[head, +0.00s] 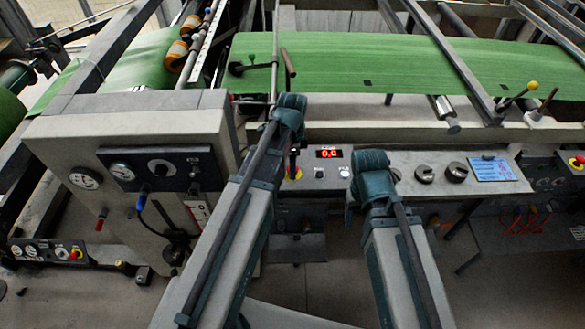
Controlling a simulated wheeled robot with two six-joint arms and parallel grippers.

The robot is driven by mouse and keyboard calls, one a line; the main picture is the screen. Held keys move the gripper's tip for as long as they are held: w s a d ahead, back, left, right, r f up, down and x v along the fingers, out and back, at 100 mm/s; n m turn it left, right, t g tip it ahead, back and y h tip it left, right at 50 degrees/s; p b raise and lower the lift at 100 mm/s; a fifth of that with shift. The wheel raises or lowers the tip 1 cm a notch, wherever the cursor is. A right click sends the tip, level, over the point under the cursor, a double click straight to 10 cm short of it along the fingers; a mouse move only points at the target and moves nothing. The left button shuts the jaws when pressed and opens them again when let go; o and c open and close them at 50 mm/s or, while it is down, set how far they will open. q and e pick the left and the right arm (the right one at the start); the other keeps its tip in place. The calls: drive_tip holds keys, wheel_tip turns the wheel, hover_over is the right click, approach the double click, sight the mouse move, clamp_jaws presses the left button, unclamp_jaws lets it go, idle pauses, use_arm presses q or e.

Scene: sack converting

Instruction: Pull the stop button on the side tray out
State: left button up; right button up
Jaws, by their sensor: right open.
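A red stop button (292,168) on a yellow base sits at the left end of the grey panel with the red display, partly behind my left arm. I cannot tell from here whether it is pushed in or out. My right gripper (350,207) is mostly hidden beyond the teal end of my right arm, in front of the panel and to the right of this button. It is open, apart from the button, and nothing shows in it. My left arm reaches up past the button's left side; its gripper does not show.
The tray (405,158) carries dark slotted discs (424,174) and a blue card (492,169). Other red stop buttons are on the low left box (76,254) and at the far right (577,162). A gauge cabinet (130,130) stands left. Green sheet (350,62) runs behind.

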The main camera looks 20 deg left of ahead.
use_arm(q)
clamp_jaws()
idle(0.4)
idle(1.0)
